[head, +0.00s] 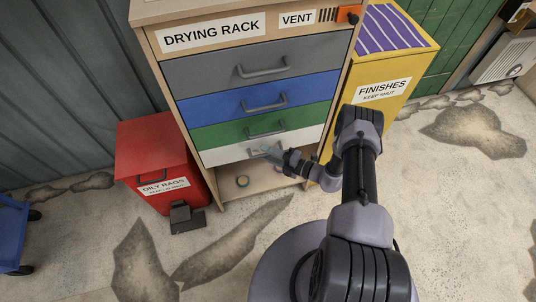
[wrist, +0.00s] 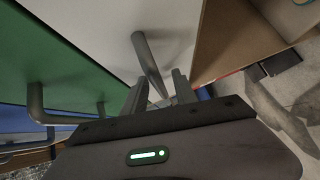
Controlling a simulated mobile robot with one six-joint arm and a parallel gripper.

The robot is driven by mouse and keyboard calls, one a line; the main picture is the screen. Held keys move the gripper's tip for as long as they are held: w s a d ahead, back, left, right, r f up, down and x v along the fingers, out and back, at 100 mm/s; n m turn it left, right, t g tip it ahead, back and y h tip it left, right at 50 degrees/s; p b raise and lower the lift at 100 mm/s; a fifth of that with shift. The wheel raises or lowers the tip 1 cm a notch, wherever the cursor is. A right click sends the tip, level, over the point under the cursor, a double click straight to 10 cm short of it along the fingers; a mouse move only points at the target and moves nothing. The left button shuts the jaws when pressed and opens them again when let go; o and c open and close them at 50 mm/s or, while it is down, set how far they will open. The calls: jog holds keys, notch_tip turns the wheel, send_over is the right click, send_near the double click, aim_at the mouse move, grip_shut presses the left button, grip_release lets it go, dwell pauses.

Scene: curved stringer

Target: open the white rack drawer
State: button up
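The white drawer (head: 222,156) is the lowest drawer of the drying rack (head: 150,45) and looks flush with the drawers above. It also shows in the wrist view (wrist: 95,22). Its grey bar handle (wrist: 149,62) reaches in between the fingers of my gripper (wrist: 160,92). The fingers are apart, one on each side of the bar, with gaps visible, so my gripper is open around the handle. In the head view my gripper (head: 270,152) is at the white drawer's front and covers most of the handle.
Grey (head: 205,75), blue (head: 215,107) and green (head: 220,134) drawers above look shut. An open shelf below holds a small roll (head: 242,181). A red oily-rags bin (head: 150,140) stands left, a yellow finishes cabinet (head: 400,70) right. Floor in front is clear.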

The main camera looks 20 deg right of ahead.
jog(key=shift+c, duration=0.2)
grip_shut()
dwell(1.3)
